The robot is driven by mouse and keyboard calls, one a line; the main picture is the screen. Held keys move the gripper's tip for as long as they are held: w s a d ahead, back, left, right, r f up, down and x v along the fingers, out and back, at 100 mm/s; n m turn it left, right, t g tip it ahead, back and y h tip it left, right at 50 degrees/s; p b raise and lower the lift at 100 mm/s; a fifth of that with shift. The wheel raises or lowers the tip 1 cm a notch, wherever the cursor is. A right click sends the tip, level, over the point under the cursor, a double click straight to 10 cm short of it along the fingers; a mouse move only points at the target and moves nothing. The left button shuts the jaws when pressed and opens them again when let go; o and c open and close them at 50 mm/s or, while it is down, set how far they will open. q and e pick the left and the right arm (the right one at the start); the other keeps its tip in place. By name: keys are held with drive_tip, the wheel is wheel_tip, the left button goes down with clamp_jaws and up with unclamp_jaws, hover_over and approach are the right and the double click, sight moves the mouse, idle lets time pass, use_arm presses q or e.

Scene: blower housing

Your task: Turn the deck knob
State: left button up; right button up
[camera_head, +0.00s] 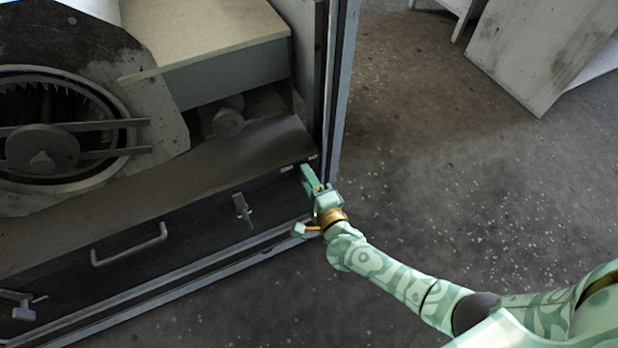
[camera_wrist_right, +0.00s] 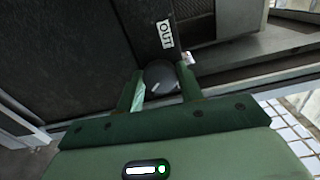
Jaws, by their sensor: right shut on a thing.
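The deck knob (camera_wrist_right: 160,75) is dark and round with a pale mark on its face, and it shows in the right wrist view. My right gripper (camera_wrist_right: 161,88) is shut on it, with one green finger on each side. In the head view my right gripper (camera_head: 309,176) is at the right end of the housing's dark front panel, beside the upright frame post. The knob is hidden behind the gripper there. A white label reading "OUT" (camera_wrist_right: 165,33) is just beyond the knob in the wrist view. My left gripper is not in view.
The dark front panel (camera_head: 185,228) carries a bar handle (camera_head: 128,246) and a small latch (camera_head: 242,209). The frame post (camera_head: 340,90) rises close to my right gripper. A round blower opening (camera_head: 60,95) is at left.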

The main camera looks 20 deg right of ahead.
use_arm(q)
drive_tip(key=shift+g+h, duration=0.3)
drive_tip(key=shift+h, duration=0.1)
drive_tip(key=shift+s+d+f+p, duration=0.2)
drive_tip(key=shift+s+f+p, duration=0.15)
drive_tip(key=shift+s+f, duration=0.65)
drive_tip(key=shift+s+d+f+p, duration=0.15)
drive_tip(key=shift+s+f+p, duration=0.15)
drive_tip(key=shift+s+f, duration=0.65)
use_arm(e)
drive_tip(key=shift+s+f+n, duration=0.1)
drive_tip(key=shift+n, duration=1.6)
drive_tip(key=shift+f+n, duration=0.1)
drive_tip(key=shift+n, duration=1.6)
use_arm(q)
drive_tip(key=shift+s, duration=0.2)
use_arm(e)
drive_tip(key=o, duration=1)
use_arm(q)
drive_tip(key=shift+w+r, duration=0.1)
use_arm(e)
drive_tip(key=shift+s+r, duration=0.1)
